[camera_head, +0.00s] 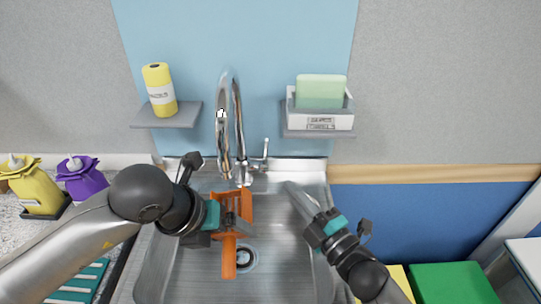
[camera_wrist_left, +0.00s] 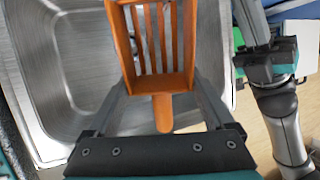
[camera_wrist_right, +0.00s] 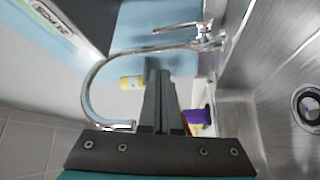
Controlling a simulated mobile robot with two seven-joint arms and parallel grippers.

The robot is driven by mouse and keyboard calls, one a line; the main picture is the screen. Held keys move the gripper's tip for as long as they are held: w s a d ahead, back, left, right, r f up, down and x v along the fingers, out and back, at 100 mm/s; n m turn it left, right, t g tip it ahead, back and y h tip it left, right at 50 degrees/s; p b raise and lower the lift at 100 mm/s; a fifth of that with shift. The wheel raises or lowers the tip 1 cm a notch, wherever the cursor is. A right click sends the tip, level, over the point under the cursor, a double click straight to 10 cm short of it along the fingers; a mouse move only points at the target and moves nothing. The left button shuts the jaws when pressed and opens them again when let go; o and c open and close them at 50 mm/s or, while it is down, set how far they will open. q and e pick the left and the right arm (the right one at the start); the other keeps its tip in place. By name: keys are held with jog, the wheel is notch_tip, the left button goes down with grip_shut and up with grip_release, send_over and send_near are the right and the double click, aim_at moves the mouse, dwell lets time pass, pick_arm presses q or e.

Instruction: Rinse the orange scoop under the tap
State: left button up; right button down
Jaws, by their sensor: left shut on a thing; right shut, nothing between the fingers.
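My left gripper (camera_head: 234,222) is shut on the orange scoop (camera_head: 229,258) and holds it over the sink, near the tap. The slotted head points to the back and the handle to the front. The scoop (camera_wrist_left: 163,112) also shows between the fingers in the left wrist view. The chrome tap (camera_head: 238,110) arches up behind the sink, with its lever (camera_head: 264,157) to the right. The tap (camera_wrist_right: 100,72) shows in the right wrist view, with no water stream that I can make out. My right gripper (camera_head: 297,190) is shut and empty at the sink's right side.
The steel sink (camera_head: 190,272) has a drain (camera_head: 246,257) partly behind the scoop. A yellow bottle (camera_head: 159,90) stands on the left shelf, and a white box (camera_head: 318,118) with a green sponge on the right one. Yellow (camera_head: 35,186) and purple (camera_head: 80,176) dispensers stand left.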

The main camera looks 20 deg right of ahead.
jog(key=w+a+n, duration=0.1)
jog(key=w+n, duration=0.2)
jog(key=w, duration=0.9)
jog(key=shift+r+n, duration=0.3)
jog(key=shift+r, duration=0.05)
jog(key=shift+w, duration=0.15)
